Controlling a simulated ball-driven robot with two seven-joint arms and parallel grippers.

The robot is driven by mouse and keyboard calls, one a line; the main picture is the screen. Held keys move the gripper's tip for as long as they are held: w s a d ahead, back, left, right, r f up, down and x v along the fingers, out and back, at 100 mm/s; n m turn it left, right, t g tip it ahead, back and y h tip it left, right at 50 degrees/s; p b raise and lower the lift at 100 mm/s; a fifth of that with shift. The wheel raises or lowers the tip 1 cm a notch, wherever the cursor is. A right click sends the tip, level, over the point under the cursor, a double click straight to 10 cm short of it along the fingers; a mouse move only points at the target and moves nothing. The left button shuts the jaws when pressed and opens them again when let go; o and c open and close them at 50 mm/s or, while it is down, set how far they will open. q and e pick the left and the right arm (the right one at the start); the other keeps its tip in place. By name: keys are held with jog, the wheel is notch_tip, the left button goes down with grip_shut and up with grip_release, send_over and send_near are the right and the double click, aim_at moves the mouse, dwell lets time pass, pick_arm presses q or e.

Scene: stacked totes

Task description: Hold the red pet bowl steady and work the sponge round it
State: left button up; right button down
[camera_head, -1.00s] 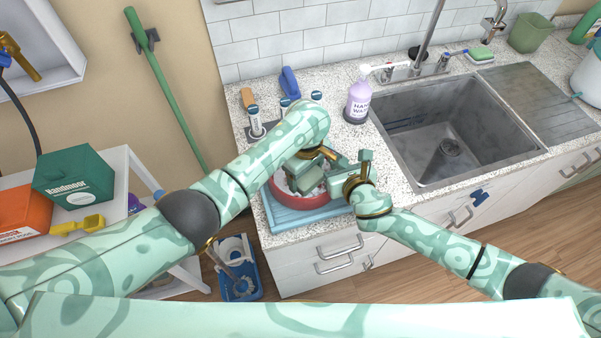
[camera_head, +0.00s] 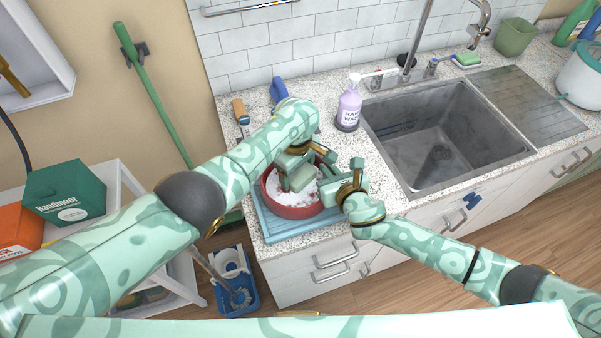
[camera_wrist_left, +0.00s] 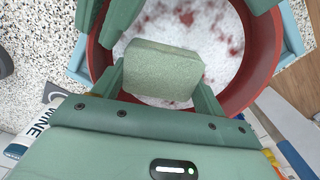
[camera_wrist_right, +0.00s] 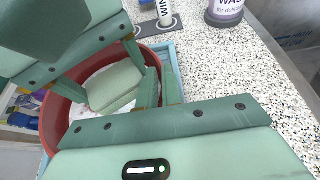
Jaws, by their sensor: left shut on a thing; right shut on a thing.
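The sponge's underside is hidden.
The counter between bowl and sink is clear.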

pick_arm(q)
jog(key=shift+a+f, duration=0.15)
jog(key=shift+a, duration=0.6)
pick_arm(e)
jog(key=shift+d+f, duration=0.1)
pick_arm(q)
jog(key=shift+s+d+r, duration=0.1)
jog(key=shift+d+r, duration=0.05)
jog(key=shift+r, duration=0.15)
jog(key=shift+s+d+r, duration=0.1)
jog(key=shift+s+r, duration=0.2)
jog(key=shift+r, duration=0.95)
jog(key=shift+s+d+r, duration=0.1)
jog(key=shift+s+r, duration=0.15)
jog(key=shift+r, duration=1)
jog(key=shift+s+d+r, duration=0.1)
jog(key=shift+s+r, duration=0.2)
jog(key=shift+r, duration=0.95)
